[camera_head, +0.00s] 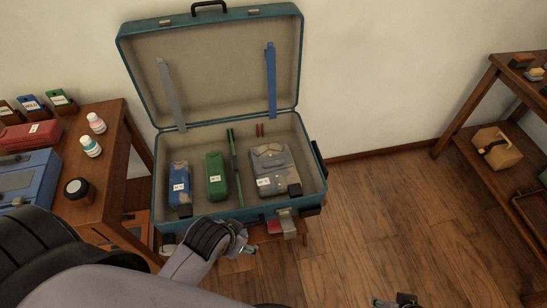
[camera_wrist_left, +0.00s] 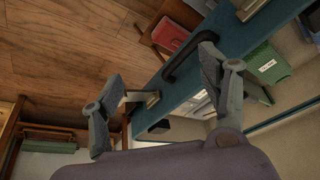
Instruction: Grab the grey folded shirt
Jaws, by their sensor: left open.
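The grey folded shirt (camera_head: 272,157) lies in the right part of an open teal suitcase (camera_head: 237,211). It has a white label on its front and a small dark block at its lower right corner. My left gripper (camera_head: 248,249) is just outside the suitcase's front edge, below and left of the shirt and apart from it. In the left wrist view its fingers (camera_wrist_left: 158,88) are spread with nothing held, over the suitcase rim. The shirt is not clearly recognisable there. Part of my right gripper (camera_head: 395,301) shows at the bottom edge; its jaw is unclear.
A blue patterned item (camera_head: 179,184) and a green folded item (camera_head: 216,176) lie left of the shirt. The lid (camera_head: 215,65) stands open behind. A side table (camera_head: 100,185) stands left, a shelf (camera_head: 495,150) right.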

